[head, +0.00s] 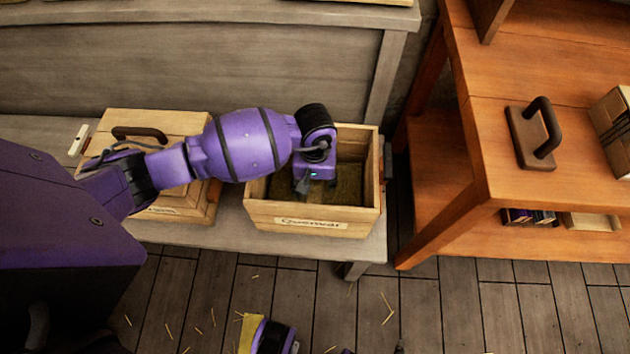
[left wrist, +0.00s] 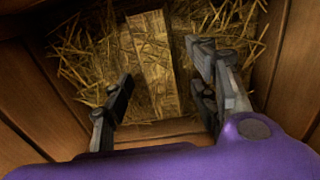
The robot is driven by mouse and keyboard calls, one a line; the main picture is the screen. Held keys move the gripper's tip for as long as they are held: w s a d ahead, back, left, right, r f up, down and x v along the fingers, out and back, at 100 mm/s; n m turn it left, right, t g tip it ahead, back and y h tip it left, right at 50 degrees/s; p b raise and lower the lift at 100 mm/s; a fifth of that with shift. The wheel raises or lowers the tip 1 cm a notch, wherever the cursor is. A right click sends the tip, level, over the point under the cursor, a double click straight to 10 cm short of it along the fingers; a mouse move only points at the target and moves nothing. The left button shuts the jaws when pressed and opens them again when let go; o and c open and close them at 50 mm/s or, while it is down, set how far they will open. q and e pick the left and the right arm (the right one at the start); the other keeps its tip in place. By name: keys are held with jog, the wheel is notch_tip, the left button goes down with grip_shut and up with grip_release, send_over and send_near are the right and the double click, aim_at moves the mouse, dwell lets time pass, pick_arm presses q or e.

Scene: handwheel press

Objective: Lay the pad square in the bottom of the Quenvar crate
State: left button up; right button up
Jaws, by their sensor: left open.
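The Quenvar crate (head: 310,224) is an open wooden box with its name on the front, standing on the grey bench. Loose straw (left wrist: 215,20) covers much of its bottom. A flat, straw-coloured rectangular strip (left wrist: 153,65) lies there in the left wrist view; I cannot tell for sure whether it is the pad. My left gripper (head: 310,188) points down into the crate. In the left wrist view its fingers are apart, to either side of the strip's near part, and nothing is held between them.
A closed wooden crate (head: 175,122) with a dark handle stands left of the Quenvar crate, under my left arm. An orange wooden table (head: 480,130) with a handled block (head: 535,135) is at the right. A yellow piece (head: 249,334) shows at the bottom edge. Straw bits lie on the floor.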

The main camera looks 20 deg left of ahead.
pick_arm(q)
notch_tip(320, 180, up, 12)
dwell(0.5)
jog(key=shift+r, duration=0.1)
notch_tip(320, 180, up, 10)
jog(key=p, duration=0.4)
jog(key=shift+f+p, duration=0.25)
jog(key=shift+p, duration=0.1)
pick_arm(e)
jog(key=shift+t, duration=0.3)
jog(key=r, duration=0.1)
jog(key=w+r, duration=0.1)
jog(key=r, duration=0.1)
jog(key=w+r, duration=0.1)
jog(key=r, duration=0.1)
jog(key=shift+w+r, duration=0.1)
jog(key=shift+w, duration=0.15)
